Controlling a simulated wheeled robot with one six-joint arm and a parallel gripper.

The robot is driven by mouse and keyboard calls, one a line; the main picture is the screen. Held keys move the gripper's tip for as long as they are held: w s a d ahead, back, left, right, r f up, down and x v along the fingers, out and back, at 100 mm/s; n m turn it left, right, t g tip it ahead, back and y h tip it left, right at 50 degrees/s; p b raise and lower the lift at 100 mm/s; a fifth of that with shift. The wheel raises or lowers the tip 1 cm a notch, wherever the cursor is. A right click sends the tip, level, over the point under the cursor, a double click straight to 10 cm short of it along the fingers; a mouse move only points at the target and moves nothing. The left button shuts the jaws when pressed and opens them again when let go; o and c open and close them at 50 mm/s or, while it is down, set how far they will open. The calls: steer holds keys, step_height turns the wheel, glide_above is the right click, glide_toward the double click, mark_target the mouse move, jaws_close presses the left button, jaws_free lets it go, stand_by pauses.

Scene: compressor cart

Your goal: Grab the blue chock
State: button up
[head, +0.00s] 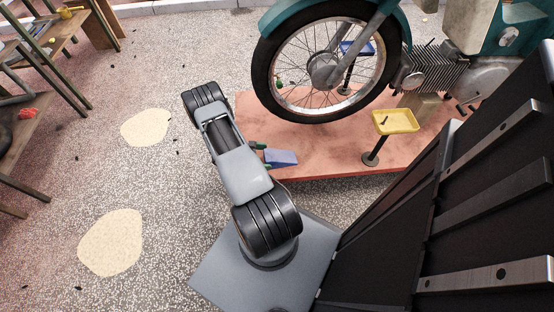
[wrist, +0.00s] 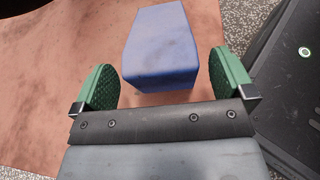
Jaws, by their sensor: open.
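The blue chock (head: 281,157) lies on the reddish platform near its front left edge in the head view. In the wrist view the chock (wrist: 161,50) is just ahead of my gripper, roughly centred between the two green finger pads. My gripper (wrist: 160,84) is open, with one pad on each side of the chock's near end and a visible gap on both sides. In the head view my gripper (head: 258,156) is at the platform's left edge, partly hidden by my own arm.
The platform (head: 315,165) carries a motorcycle whose front wheel (head: 325,68) stands behind the chock. A yellow tray (head: 396,121) on a stand is to the right. Shelves (head: 45,90) stand at far left. Speckled floor with pale patches (head: 147,127) is open at left.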

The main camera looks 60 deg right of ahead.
mark_target(272, 157)
steer(key=shift+b+x, duration=0.4)
steer(key=shift+x, duration=1.5)
steer(key=shift+f, duration=0.1)
steer(key=shift+w, duration=0.1)
steer(key=c, duration=1.2)
